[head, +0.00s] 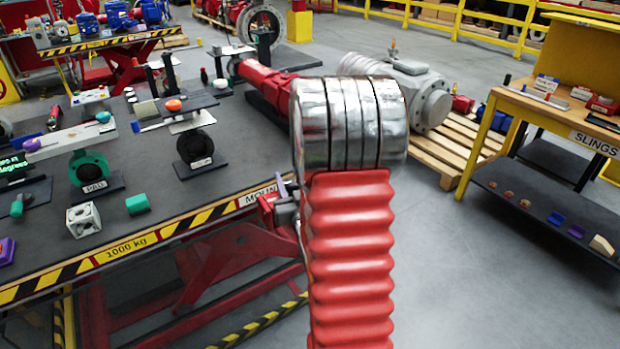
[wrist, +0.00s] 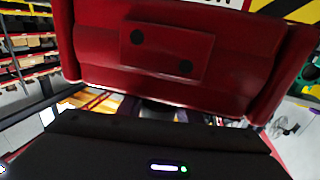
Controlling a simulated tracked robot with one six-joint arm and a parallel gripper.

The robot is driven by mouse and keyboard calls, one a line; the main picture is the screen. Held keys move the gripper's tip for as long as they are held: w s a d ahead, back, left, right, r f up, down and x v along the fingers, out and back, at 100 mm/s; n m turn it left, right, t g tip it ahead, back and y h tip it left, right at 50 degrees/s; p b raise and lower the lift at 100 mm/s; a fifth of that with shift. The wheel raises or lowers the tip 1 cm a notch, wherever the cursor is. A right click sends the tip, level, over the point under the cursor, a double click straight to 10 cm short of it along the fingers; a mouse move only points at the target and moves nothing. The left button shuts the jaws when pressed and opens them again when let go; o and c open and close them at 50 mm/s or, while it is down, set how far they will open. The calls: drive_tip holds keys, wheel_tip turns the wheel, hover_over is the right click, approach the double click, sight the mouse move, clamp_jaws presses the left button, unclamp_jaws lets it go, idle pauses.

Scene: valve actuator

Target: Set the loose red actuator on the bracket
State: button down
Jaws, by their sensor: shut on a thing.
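My gripper (head: 285,212) shows only in part in the head view, at the table's front edge below the MOUNT label, half hidden by my chrome and red arm. A small red part (head: 267,208) shows beside it. In the wrist view a wide red block, the red actuator (wrist: 120,70), fills the upper half, close in front of the dark gripper body. It has a raised plate with two dark holes. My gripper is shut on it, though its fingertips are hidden. The bracket cannot be clearly picked out; my arm hides part of the table.
The grey work table (head: 150,215) has a striped front edge. A long red body (head: 262,80) lies at its back right. A green ring stand (head: 88,168) and dark ring stand (head: 195,148) stand on it.

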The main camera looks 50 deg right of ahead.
drive_tip(key=w+a+f+n+t+y, duration=0.1)
drive_tip(key=w+a+n+y, duration=0.2)
drive_tip(key=a, duration=1.4)
drive_tip(key=w+a+f+n+t+y, duration=0.1)
drive_tip(key=w+a+y, duration=0.4)
drive_tip(key=a, duration=1.2)
drive_tip(key=w+n, duration=0.1)
drive_tip(key=w, duration=0.3)
drive_tip(key=shift+a+n+y, duration=0.4)
drive_tip(key=shift+a, duration=0.1)
